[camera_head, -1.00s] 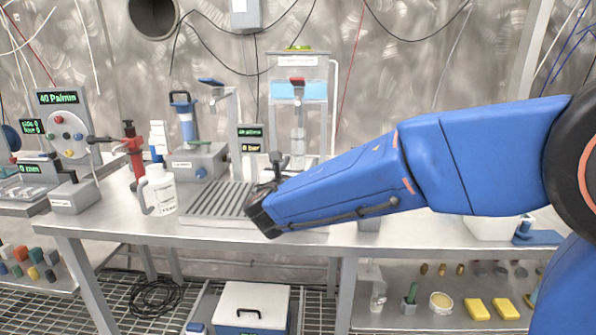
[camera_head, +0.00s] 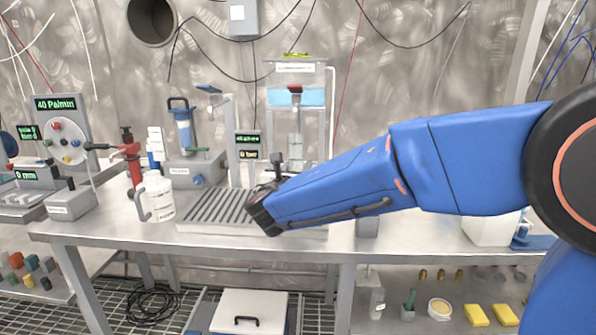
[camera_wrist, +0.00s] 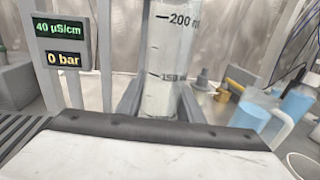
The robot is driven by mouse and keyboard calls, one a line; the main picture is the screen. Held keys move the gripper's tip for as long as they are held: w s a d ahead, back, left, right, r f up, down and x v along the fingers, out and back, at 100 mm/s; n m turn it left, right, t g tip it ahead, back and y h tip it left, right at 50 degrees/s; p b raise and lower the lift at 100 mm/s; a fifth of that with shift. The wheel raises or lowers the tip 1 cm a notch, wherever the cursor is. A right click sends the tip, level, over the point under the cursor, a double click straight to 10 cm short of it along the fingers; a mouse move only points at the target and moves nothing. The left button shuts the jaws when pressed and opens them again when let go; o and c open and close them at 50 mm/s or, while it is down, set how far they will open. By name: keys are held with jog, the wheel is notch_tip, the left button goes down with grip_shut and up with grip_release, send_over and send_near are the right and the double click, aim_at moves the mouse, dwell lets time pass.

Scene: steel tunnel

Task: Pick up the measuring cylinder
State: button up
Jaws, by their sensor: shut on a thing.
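The measuring cylinder (camera_wrist: 168,60) is a clear upright tube with black marks reading 200 and 150. It fills the middle of the wrist view, and its top and base are out of that view. My gripper (camera_wrist: 162,92) is shut on it, with one grey finger on each side. In the head view a clear upright tube (camera_head: 296,146), which appears to be the cylinder, stands under the red-topped tap of the blue-water tank. My dark wrist in front hides the fingers and the tube's lower part there.
A grooved drain tray (camera_head: 213,205) lies on the steel bench (camera_head: 110,225). A white bottle (camera_head: 158,196) stands left of it. The tank (camera_head: 297,97) and its frame rise behind my wrist. A small display (camera_head: 248,145) stands left of the tube. A blue-filled jug (camera_wrist: 250,118) is right in the wrist view.

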jog(key=r, duration=0.3)
jog(key=shift+s+a+r, duration=0.1)
jog(key=shift+s, duration=0.1)
send_near(298, 155)
jog(key=shift+s+a+f, duration=0.35)
jog(key=shift+s+f, duration=0.1)
jog(key=shift+f, duration=0.1)
jog(key=shift+s+a+f, duration=0.35)
jog(key=shift+s+f, duration=0.15)
jog(key=shift+f, duration=0.1)
